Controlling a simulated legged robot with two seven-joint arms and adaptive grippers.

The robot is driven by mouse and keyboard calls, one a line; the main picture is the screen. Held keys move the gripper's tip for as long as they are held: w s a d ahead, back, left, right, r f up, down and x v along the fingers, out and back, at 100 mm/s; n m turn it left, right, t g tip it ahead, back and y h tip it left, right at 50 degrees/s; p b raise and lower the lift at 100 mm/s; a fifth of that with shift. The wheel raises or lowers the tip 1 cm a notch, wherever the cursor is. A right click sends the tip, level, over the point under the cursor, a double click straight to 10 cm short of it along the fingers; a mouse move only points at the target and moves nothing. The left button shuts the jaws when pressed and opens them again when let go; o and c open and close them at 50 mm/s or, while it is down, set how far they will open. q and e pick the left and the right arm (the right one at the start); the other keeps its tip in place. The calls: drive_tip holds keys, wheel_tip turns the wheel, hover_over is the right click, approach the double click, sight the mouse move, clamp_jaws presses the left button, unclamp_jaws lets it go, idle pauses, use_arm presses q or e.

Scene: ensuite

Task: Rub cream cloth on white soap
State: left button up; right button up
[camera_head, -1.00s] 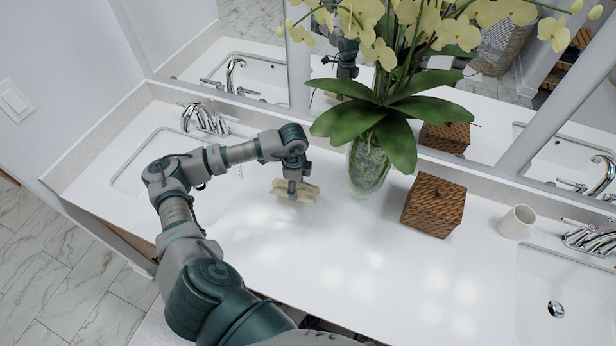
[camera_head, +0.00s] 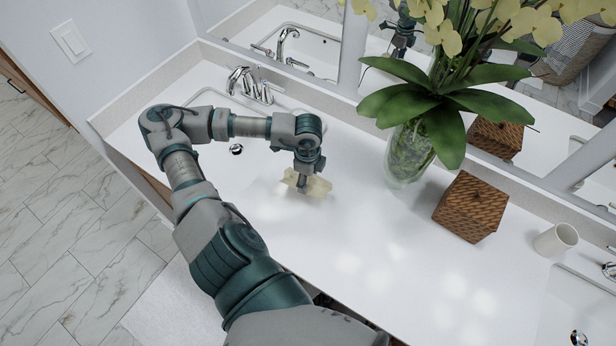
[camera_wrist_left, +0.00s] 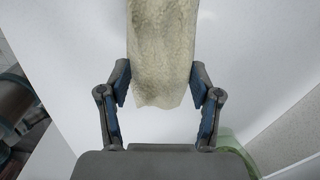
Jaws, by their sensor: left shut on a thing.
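The cream cloth (camera_head: 318,187) is at my left gripper (camera_head: 302,184), over the white counter between the left sink and the vase. My left gripper is shut on it, pointing down. In the left wrist view the cloth (camera_wrist_left: 161,50) runs between the two fingers (camera_wrist_left: 161,84) and extends away from them. I cannot tell whether the cloth touches the counter. I cannot make out the white soap against the white surfaces; it may be hidden by the cloth or arm. My right gripper is not in view.
A glass vase (camera_head: 409,153) with an orchid stands right of the gripper. A brown woven box (camera_head: 470,206) and a white cup (camera_head: 556,239) stand further right. The left sink's tap (camera_head: 254,85) is behind my arm. The front middle counter (camera_head: 400,265) is clear.

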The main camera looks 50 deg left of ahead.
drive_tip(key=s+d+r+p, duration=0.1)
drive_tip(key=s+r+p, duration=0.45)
drive_tip(key=p, duration=0.25)
use_arm(q)
drive_tip(key=w+a+r, duration=0.1)
drive_tip(key=w+a, duration=0.5)
drive_tip(key=a, duration=0.1)
drive_tip(key=w+a+r, duration=0.2)
drive_tip(key=w+a, duration=0.4)
drive_tip(key=a, duration=0.1)
drive_tip(key=w+a+r, duration=0.2)
drive_tip(key=w+a, duration=0.4)
drive_tip(key=a, duration=0.1)
drive_tip(key=shift+a+r, duration=0.15)
drive_tip(key=shift+a, duration=0.25)
wheel_tip(320, 180, down, 5)
drive_tip(key=b, duration=0.5)
drive_tip(key=shift+f+b, duration=0.5)
drive_tip(key=shift+b, duration=0.35)
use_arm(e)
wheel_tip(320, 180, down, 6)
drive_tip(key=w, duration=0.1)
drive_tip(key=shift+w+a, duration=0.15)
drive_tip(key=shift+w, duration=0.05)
use_arm(q)
drive_tip(key=shift+r, duration=0.1)
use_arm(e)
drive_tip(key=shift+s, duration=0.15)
